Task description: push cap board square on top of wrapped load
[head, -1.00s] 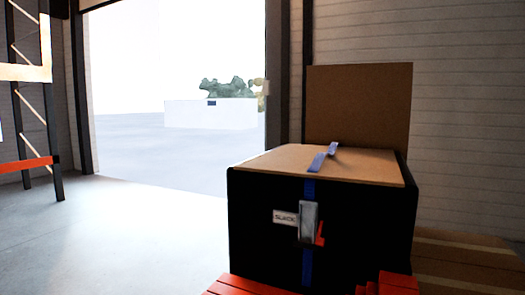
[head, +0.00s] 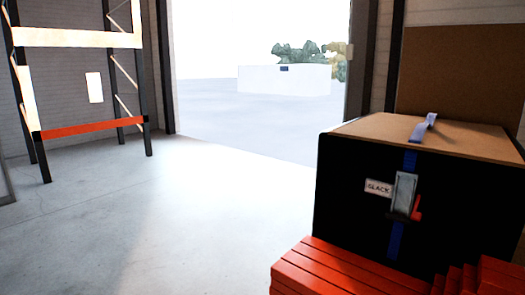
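The wrapped load (head: 350,215) is a black box-shaped stack at the right of the head view. The brown cap board (head: 380,128) lies flat on its top. Its front edge runs close to the load's front top edge, and I cannot tell exactly how square it sits. A blue strap (head: 423,127) crosses the board with a loose end standing up, and runs down the load's front through a grey and red buckle (head: 404,192). A label beside the buckle reads "SLACK". Neither of my grippers is in view.
Red slatted boards (head: 335,275) are in front of the load at the lower right. A brown panel (head: 455,75) stands upright behind it. A rack with a red beam (head: 90,128) stands at the left. The concrete floor (head: 190,225) between is clear, and a wide doorway opens behind.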

